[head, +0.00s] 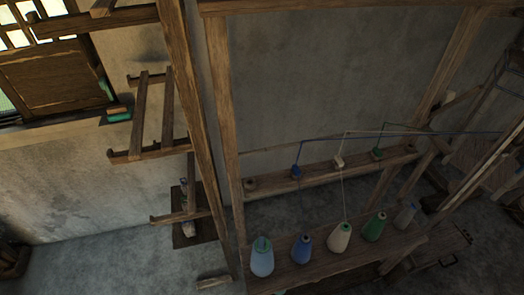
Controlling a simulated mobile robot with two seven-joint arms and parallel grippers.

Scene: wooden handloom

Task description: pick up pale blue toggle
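I cannot pick out a pale blue toggle for certain. Three small pieces sit along the upper rail at the threads: a blue one (296,172), a cream one (338,161) and a green one (377,153). A pale blue cone (262,260) stands at the left end of the lower shelf. Neither of my grippers shows in the head view.
Between those cones stand a blue cone (302,250), a cream cone (339,238) and a green cone (374,227). Wooden posts (189,100) frame the loom. A peg rack (150,152) is at left. Floor (80,255) at lower left is mostly clear.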

